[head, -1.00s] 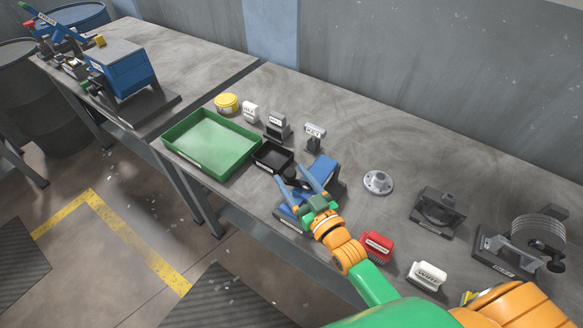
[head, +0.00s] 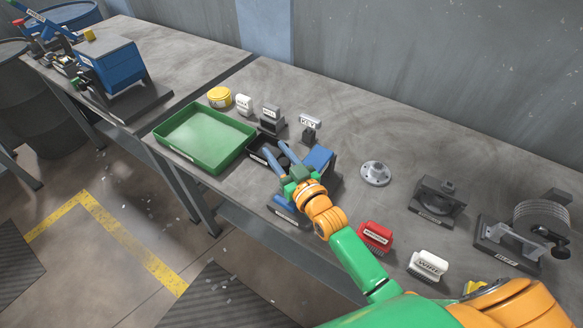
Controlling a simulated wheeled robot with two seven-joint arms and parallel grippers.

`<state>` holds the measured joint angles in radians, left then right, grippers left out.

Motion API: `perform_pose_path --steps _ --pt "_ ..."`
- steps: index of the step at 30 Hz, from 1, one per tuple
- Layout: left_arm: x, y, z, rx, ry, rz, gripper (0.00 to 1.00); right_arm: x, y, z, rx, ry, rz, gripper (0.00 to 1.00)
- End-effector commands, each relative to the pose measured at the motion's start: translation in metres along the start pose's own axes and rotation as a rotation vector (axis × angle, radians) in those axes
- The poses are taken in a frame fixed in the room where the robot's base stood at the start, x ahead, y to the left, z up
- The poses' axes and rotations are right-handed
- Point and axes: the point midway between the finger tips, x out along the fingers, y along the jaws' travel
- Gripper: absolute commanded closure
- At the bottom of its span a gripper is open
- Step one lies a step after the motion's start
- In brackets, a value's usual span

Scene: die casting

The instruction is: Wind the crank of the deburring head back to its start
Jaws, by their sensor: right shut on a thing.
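The deburring head (head: 317,163) is a blue block on a dark base near the front edge of the bench, mid-view. The rest of the crank and part of the base are hidden by the gripper and wrist. My left gripper is out of view.
Left of the deburring head are a black tray (head: 259,143) and a green tray (head: 203,140). A metal flanged part (head: 375,173) lies to the right. A red brush (head: 375,237) and a white brush (head: 428,265) sit near the front edge. Dark fixtures (head: 437,200) stand further right.

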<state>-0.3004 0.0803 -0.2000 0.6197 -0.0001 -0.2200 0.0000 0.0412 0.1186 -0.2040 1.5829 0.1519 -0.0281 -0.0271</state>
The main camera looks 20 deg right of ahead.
Motion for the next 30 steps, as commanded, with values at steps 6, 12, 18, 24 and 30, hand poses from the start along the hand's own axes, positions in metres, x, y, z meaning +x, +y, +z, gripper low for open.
perform_pose_path --steps 6,12,18,24,30 --pt "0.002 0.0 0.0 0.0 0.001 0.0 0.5 -0.003 -0.004 0.001 -0.011 -0.002 -0.084 1.0" --pt "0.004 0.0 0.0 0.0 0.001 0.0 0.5 -0.005 -0.008 0.001 -0.001 -0.001 -0.142 1.0" --pt "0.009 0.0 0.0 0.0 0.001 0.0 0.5 -0.007 -0.01 0.002 -0.01 0.001 -0.184 1.0" --pt "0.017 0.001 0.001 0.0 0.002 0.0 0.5 -0.011 -0.015 0.002 -0.003 -0.001 -0.281 1.0" --pt "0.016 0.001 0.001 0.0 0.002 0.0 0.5 -0.011 -0.016 0.001 0.0 -0.002 -0.283 1.0"
